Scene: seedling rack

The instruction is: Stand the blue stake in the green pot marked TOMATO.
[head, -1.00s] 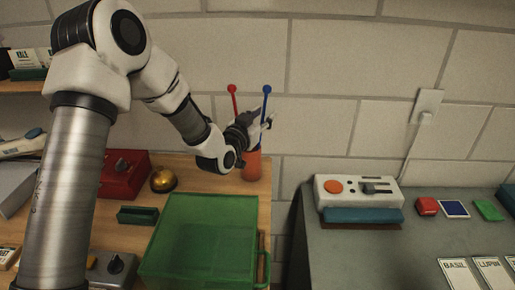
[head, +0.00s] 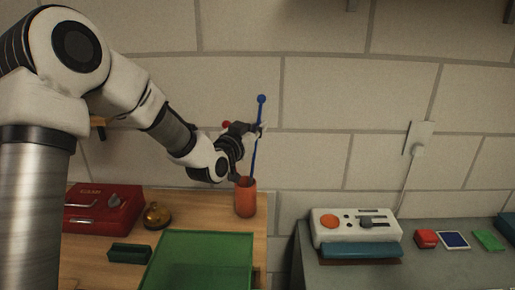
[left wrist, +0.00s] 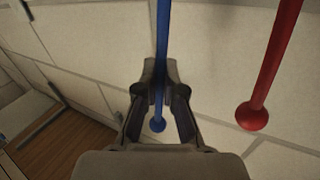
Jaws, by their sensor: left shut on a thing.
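The blue stake (head: 254,150) is a thin upright rod with a blue ball on top. My left gripper (head: 259,130) is shut on it below the ball. In the left wrist view the blue stake (left wrist: 162,35) passes between the two fingers (left wrist: 159,88). Its lower end is at the mouth of an orange-red cup (head: 245,200); I cannot tell whether the tip is still inside. No green pot marked TOMATO is in view. My right gripper is not in view.
A red stake's ball (head: 226,124) shows behind my left gripper; the red stake (left wrist: 275,65) is beside the blue one in the left wrist view. A green tray (head: 205,236), a brass bell (head: 157,215) and a red box (head: 103,210) share the wooden table. A grey bench stands right, across a gap.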

